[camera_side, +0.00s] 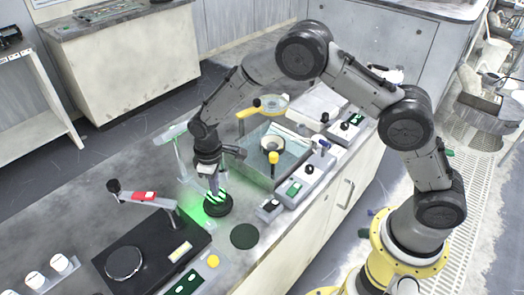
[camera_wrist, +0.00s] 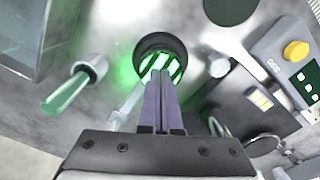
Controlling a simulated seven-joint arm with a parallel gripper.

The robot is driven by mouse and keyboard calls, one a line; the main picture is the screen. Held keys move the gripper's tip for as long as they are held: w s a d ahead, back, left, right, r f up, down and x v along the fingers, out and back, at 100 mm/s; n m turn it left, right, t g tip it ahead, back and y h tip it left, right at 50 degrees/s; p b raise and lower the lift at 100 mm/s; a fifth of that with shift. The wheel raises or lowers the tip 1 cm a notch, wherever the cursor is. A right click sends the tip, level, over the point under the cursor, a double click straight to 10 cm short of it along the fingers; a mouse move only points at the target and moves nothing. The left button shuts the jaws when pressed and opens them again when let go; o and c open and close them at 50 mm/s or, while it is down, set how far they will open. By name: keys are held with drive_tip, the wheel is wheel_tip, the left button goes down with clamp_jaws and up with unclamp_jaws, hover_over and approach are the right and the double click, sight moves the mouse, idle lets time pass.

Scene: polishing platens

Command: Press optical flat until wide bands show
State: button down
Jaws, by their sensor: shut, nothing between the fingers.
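The optical flat (camera_wrist: 145,66) sits in a round black holder (camera_side: 222,207) on the bench, lit green. Alternating bright green and dark bands show on it in the wrist view. My gripper (camera_wrist: 160,78) is shut with nothing between its fingers. Its fingertips are over the near part of the flat and hide some of it. In the side view my gripper (camera_side: 213,190) points down at the holder. Whether the fingertips touch the flat or hover just above it, I cannot tell.
A dark round pad (camera_side: 244,236) lies right of the holder. A black polishing machine (camera_side: 140,258) with a yellow button stands at front left. A clear-walled tank (camera_side: 262,165) stands behind the holder. A green glass rod-like piece (camera_wrist: 65,92) shows close by in the wrist view.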

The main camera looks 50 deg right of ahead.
drive_tip(key=shift+s+f, duration=0.1)
drive_tip(key=shift+r, duration=3.6)
drive_tip(key=w+d+r+t, duration=0.15)
drive_tip(key=d+r, duration=0.25)
drive_tip(key=r, duration=0.7)
drive_tip(key=s+d+r+m+t, duration=0.25)
drive_tip(key=s+d+r, duration=0.35)
drive_tip(key=s+r, duration=0.55)
drive_tip(key=s+d+r+m+t, duration=0.1)
drive_tip(key=s+d+r, duration=0.1)
drive_tip(key=s, duration=0.4)
drive_tip(key=s+d+r+m+t, duration=0.1)
drive_tip(key=s+d+r, duration=0.1)
drive_tip(key=s, duration=0.4)
drive_tip(key=s+d+f+m, duration=0.1)
drive_tip(key=s+f, duration=0.5)
drive_tip(key=s, duration=0.2)
drive_tip(key=shift+s+f, duration=0.2)
drive_tip(key=shift+s, duration=0.05)
